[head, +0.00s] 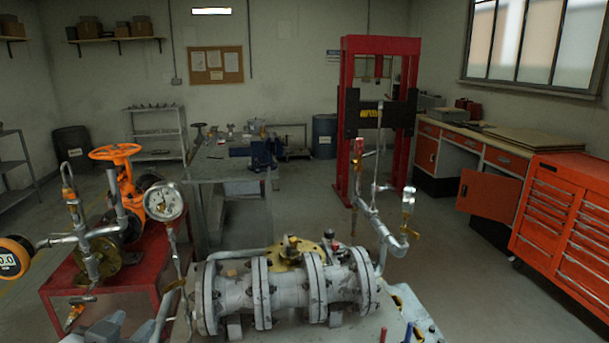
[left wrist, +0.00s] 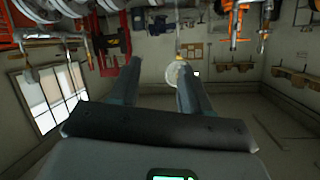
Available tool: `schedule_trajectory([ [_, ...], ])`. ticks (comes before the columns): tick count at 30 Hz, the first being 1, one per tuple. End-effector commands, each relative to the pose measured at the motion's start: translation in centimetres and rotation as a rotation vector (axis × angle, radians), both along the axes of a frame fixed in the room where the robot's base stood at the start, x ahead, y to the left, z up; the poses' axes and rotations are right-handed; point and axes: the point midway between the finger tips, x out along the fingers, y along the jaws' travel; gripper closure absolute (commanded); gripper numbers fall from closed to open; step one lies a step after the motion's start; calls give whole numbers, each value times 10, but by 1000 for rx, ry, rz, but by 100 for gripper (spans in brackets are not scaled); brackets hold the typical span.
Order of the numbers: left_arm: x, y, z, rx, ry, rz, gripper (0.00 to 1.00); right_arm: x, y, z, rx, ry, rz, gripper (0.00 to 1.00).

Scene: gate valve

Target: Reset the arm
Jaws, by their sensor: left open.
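My left gripper (head: 112,324) shows at the lower left edge of the head view, low beside the red stand and left of the grey flanged valve body (head: 290,287). In the left wrist view, which is upside down, its two fingers (left wrist: 160,70) are spread apart with nothing held between them. A round pressure gauge (left wrist: 174,74) shows beyond the fingers there, partly hidden by one finger. It also seems to be the white gauge (head: 164,201) in the head view. My right gripper is not in view.
A red stand (head: 110,273) at the left carries an orange handwheel (head: 115,152) and pipework. Bent pipes (head: 385,232) rise right of the valve body. A red press frame (head: 346,130) and an orange tool cabinet (head: 560,215) stand farther back.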

Motion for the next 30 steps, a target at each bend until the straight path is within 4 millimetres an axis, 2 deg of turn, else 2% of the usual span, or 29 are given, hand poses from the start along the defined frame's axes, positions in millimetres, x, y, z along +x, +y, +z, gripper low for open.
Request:
schedule_trajectory([
  [1,5,-5,-19,-5,44,-16,53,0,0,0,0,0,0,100],
  [5,14,-21,-71,-13,165,-61,53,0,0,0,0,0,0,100],
  [8,16,-39,-124,-29,286,-106,53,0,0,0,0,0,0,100],
  [10,12,-55,-171,-56,394,-142,53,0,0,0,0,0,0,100],
  [12,-1,-76,-224,-95,520,-176,53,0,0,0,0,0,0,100],
  [14,-18,-94,-269,-139,631,-200,53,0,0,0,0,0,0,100],
  [15,-32,-106,-296,-170,703,-211,53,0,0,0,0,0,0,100],
  [18,-74,-134,-354,-252,873,-222,53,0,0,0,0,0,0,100],
  [21,-117,-158,-395,-334,1021,-209,53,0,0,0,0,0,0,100],
  [24,-156,-177,-422,-414,1142,-172,53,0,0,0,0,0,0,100],
  [26,-176,-186,-432,-469,1199,-129,53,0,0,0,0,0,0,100],
  [30,-177,-189,-430,-573,1204,-7,53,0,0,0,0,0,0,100],
])
